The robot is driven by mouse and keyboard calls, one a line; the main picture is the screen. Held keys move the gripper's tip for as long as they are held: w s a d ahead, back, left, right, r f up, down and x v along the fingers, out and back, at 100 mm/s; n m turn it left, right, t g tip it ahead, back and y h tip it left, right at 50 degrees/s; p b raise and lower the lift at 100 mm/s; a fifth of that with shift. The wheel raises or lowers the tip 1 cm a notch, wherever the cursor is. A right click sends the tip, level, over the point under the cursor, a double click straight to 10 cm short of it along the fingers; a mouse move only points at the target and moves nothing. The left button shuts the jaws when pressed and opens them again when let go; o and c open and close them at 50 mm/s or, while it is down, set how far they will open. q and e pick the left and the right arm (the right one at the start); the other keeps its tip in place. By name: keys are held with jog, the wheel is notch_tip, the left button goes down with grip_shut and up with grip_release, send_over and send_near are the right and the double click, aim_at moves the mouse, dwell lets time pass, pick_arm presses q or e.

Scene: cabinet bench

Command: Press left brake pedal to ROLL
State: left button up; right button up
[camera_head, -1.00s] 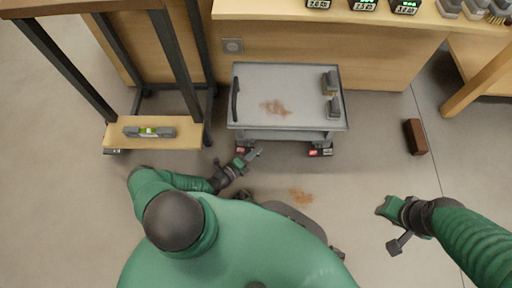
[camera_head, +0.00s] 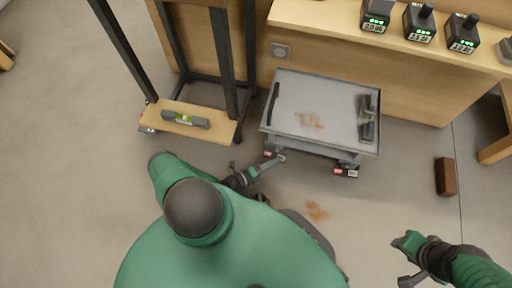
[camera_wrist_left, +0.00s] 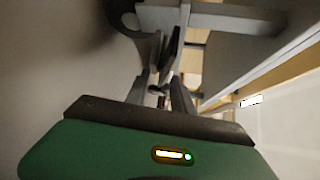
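The grey cart (camera_head: 322,87) stands in front of the bench. Its left brake pedal (camera_head: 268,154), with a red label, shows at the lower left of the cart, partly hidden by my gripper. The right pedal (camera_head: 345,172) shows a red part and a pale part. My left gripper (camera_head: 278,159) is at the left pedal; whether it touches cannot be told. Its fingers look closed and hold nothing visible; they also show in the left wrist view (camera_wrist_left: 166,48), below a grey cart part. My right gripper (camera_head: 408,281) is at the lower right, away from the cart, its fingers unclear.
A dark-legged frame with a wooden shelf (camera_head: 213,127) stands left of the cart, with a level (camera_head: 186,120) on it. A brown brick (camera_head: 446,177) lies on the floor at right. A brownish stain (camera_head: 317,211) marks the floor. The bench (camera_head: 325,20) is behind.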

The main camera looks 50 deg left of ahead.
pick_arm(q)
jog(key=p+v, duration=0.2)
jog(key=v, duration=1)
jog(key=shift+p, duration=0.35)
